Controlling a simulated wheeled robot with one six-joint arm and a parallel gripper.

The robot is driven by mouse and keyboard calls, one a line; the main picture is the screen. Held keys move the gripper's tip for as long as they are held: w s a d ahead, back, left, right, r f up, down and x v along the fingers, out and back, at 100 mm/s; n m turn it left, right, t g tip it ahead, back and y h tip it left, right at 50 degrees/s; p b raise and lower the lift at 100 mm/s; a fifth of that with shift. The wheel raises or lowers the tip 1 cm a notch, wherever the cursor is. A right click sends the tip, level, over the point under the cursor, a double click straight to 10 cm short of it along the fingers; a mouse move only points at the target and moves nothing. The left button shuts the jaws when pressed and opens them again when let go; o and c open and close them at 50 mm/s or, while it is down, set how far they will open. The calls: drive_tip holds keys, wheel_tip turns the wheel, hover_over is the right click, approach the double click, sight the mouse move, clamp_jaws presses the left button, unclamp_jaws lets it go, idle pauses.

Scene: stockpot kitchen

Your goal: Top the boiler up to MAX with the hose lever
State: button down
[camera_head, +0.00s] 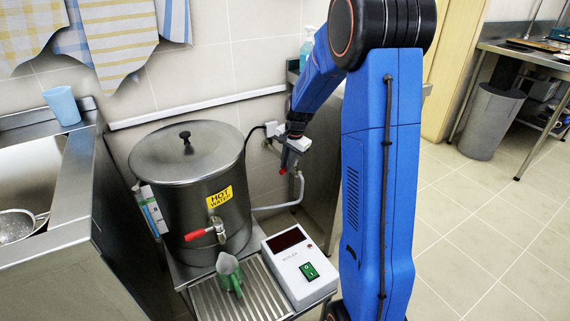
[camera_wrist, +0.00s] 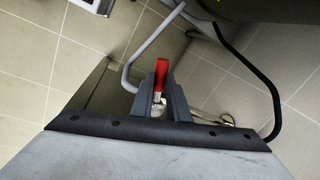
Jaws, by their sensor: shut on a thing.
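The boiler (camera_head: 170,185) is a large steel pot with its lid on and a yellow HOT WATER label. A tap with a red handle (camera_head: 200,234) is on its front. A grey hose (camera_head: 285,205) runs behind it on the right; a grey tube also shows in the wrist view (camera_wrist: 132,62). My gripper (camera_head: 287,165) is right of the boiler, above the hose end. It is shut on the red hose lever (camera_wrist: 161,72), whose red part sticks out between the fingers in the wrist view. No MAX mark or water level can be made out.
A white control box (camera_head: 297,265) with a dark display and green switch stands front right of the boiler. A green jug (camera_head: 229,272) is on the drip tray (camera_head: 262,295) under the tap. A sink counter (camera_head: 75,215) is close on the left.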

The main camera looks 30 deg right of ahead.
drive_tip(key=shift+s+d+n, duration=0.15)
drive_tip(key=shift+n, duration=0.25)
drive_tip(key=c, duration=1.7)
unclamp_jaws()
drive_tip(key=s+r, duration=0.1)
drive_tip(key=r, duration=0.4)
drive_tip(key=s+d+r, duration=0.1)
drive_tip(key=r, duration=0.5)
drive_tip(key=s+r, duration=0.1)
drive_tip(key=r, duration=0.5)
drive_tip(key=shift+d, duration=0.3)
